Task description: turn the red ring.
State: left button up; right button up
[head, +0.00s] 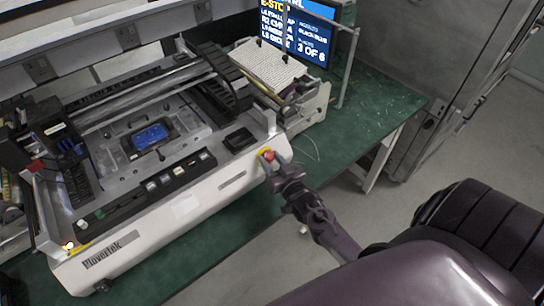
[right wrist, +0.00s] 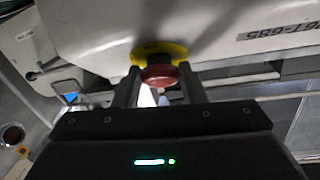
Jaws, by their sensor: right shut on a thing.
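The red ring (head: 268,155) is a round red knob on a yellow backing, on the front right corner of the white machine (head: 160,215). In the right wrist view the red ring (right wrist: 160,75) sits between my two fingers, with the yellow disc (right wrist: 150,49) behind it. My right gripper (head: 270,162) reaches it from the front and is shut on it. The fingers partly cover the ring's sides. My left gripper is not in view.
The machine stands on a green table (head: 385,105). A screen (head: 297,32) with "E-STOP" text and a stack of white sheets (head: 266,65) are behind it. A yellow-based lit button (head: 70,246) is at the machine's front left corner. Grey floor lies to the right.

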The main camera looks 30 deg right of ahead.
jog(key=shift+a+r+m+g+h+p, duration=0.1)
jog(key=shift+m+g+h+p, duration=0.25)
jog(key=shift+m+h, duration=0.75)
jog(key=shift+a+m+g+h+p, duration=0.1)
jog(key=shift+m+g+h+p, duration=0.15)
jog(key=shift+m+h+p, duration=0.75)
jog(key=shift+m+y+b, duration=0.3)
jog(key=shift+m+b, duration=0.2)
jog(key=shift+b, duration=0.05)
jog(key=o, duration=1)
jog(key=shift+w, duration=0.1)
jog(key=shift+s+a, duration=0.1)
jog(key=shift+s, duration=0.35)
jog(key=b+v, duration=0.1)
jog(key=v, duration=0.6)
jog(key=shift+b, duration=0.35)
jog(key=shift+w+a+r, duration=0.1)
